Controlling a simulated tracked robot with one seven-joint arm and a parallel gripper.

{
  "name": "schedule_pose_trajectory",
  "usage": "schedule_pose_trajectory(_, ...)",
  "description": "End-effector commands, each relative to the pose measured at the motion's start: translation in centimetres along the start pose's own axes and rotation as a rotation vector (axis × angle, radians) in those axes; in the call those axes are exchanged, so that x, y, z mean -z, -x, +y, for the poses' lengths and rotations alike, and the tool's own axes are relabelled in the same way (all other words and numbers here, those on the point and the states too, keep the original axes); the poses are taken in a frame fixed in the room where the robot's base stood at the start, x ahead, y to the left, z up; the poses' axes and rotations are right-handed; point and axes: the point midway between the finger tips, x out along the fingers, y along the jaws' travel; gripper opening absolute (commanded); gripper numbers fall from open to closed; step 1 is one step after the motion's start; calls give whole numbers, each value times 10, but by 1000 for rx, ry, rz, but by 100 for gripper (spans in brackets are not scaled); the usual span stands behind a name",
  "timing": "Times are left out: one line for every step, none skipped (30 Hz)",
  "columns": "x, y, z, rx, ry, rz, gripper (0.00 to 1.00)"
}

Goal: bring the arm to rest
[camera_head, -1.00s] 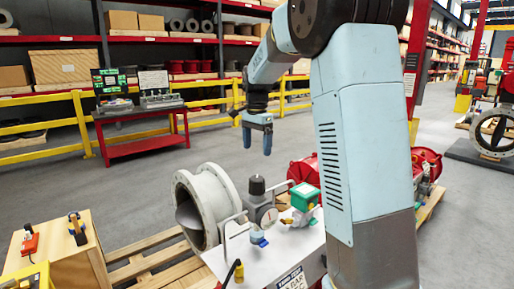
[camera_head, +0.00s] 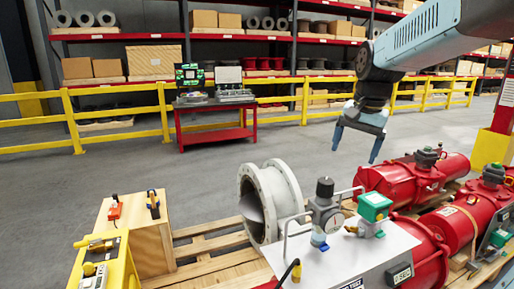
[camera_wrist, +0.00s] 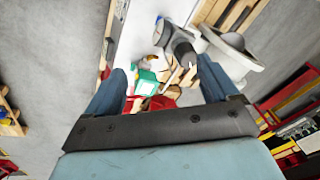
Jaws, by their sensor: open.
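My gripper (camera_head: 356,146) hangs from my raised arm at the upper right of the head view. Its two blue-grey fingers point down, spread apart with nothing between them. It is in the air above the valve actuator, clear of it. In the wrist view my gripper (camera_wrist: 165,95) shows its two fingers apart at left and right. The actuator's white panel (camera_head: 350,255) carries a dark-topped regulator with a gauge (camera_head: 326,212) and a green-topped box (camera_head: 374,207). The green box (camera_wrist: 147,83) and dark regulator (camera_wrist: 184,50) also show in the wrist view.
A grey flanged pipe (camera_head: 272,203) stands on the wooden pallet (camera_head: 205,247). Red actuator cylinders (camera_head: 410,180) lie at right. A wooden box (camera_head: 150,240) and yellow case (camera_head: 115,260) are at front left. A yellow railing (camera_head: 120,128) and red table (camera_head: 215,132) stand behind. Grey floor lies open between.

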Motion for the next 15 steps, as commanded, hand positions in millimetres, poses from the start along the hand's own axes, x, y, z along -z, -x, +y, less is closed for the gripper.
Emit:
schedule_pose_trajectory(-10, 5, 7, 10, 31, 15, 87)
schedule_pose_trajectory(-16, 6, 10, 14, 50, 22, 87)
schedule_pose_trajectory(-23, 9, 14, 20, 78, 33, 87)
schedule_pose_trajectory(-29, 10, 18, 24, 99, 41, 87)
schedule_pose_trajectory(-34, 11, 21, 28, 118, 51, 87)
schedule_pose_trajectory(-42, 13, 25, 32, 145, 62, 87)
schedule_pose_trajectory(-47, 14, 28, 35, 167, 70, 87)
schedule_pose_trajectory(-53, 14, 32, 38, 186, 79, 87)
schedule_pose_trajectory(-60, 16, 36, 41, 213, 92, 87)
schedule_pose_trajectory(-66, 16, 39, 43, 234, 101, 87)
schedule_pose_trajectory(-71, 16, 42, 45, 254, 111, 87)
schedule_pose_trajectory(-78, 16, 47, 47, 281, 122, 87)
schedule_pose_trajectory(-84, 17, 50, 48, 302, 132, 87)
schedule_pose_trajectory(-89, 16, 53, 49, 322, 142, 87)
schedule_pose_trajectory(-96, 16, 57, 50, 349, 156, 87)
